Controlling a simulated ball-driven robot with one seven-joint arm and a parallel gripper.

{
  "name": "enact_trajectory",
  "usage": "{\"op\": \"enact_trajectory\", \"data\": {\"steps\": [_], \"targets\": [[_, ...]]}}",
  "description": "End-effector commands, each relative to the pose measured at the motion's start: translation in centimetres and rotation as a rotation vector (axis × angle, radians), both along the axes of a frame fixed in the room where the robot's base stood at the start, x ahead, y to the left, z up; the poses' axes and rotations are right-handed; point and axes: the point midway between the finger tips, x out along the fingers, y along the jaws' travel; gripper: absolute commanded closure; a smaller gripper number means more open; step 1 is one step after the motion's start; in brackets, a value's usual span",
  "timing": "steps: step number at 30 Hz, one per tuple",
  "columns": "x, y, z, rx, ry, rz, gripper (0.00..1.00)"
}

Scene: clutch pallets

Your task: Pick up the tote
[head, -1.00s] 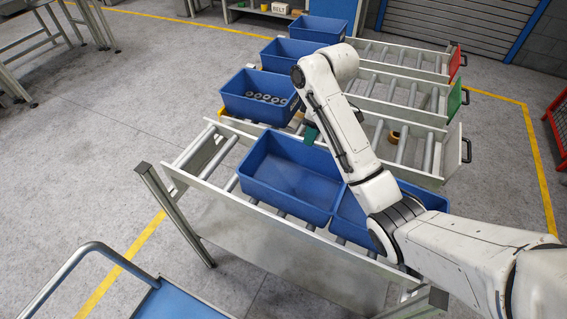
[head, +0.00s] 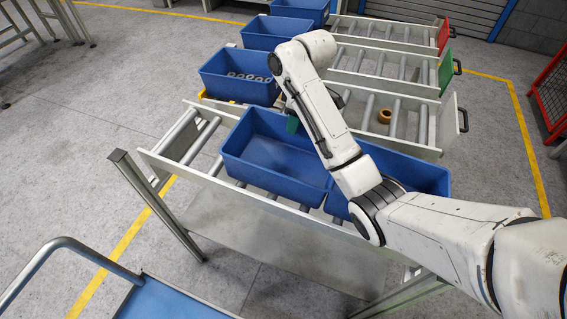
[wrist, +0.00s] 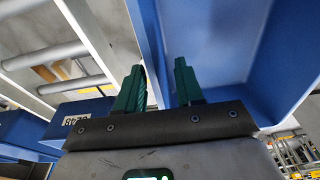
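An empty blue tote (head: 232,158) sits on the near roller rack. A second blue tote (head: 408,176) stands against its right side, partly hidden by my arm. In the head view my gripper (head: 292,124) is at the far wall of the empty tote, mostly hidden behind my arm; one green finger shows. In the wrist view my gripper (wrist: 158,85) has its two green fingers apart. A blue tote wall (wrist: 150,40) runs up between them, with the tote's inside to the right. I cannot tell whether either finger touches the wall.
A blue tote with grey rings (head: 222,92) and other blue totes (head: 270,32) stand behind on further roller lanes. A tan ring (head: 384,116) lies on rollers. A blue cart (head: 170,300) with a rail is at lower left. Open floor lies left.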

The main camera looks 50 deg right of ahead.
Motion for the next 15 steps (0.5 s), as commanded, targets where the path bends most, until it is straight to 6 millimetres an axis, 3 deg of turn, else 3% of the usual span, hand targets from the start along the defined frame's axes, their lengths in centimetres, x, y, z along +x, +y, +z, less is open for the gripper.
{"op": "enact_trajectory", "data": {"steps": [3,7,15], "targets": [[0.0,-0.1,-2.5,0.001,0.002,0.0,0.63],[0.2,-0.1,-3.7,0.002,0.004,-0.001,0.63],[0.3,0.0,-4.1,0.0,0.0,0.0,0.63]]}}
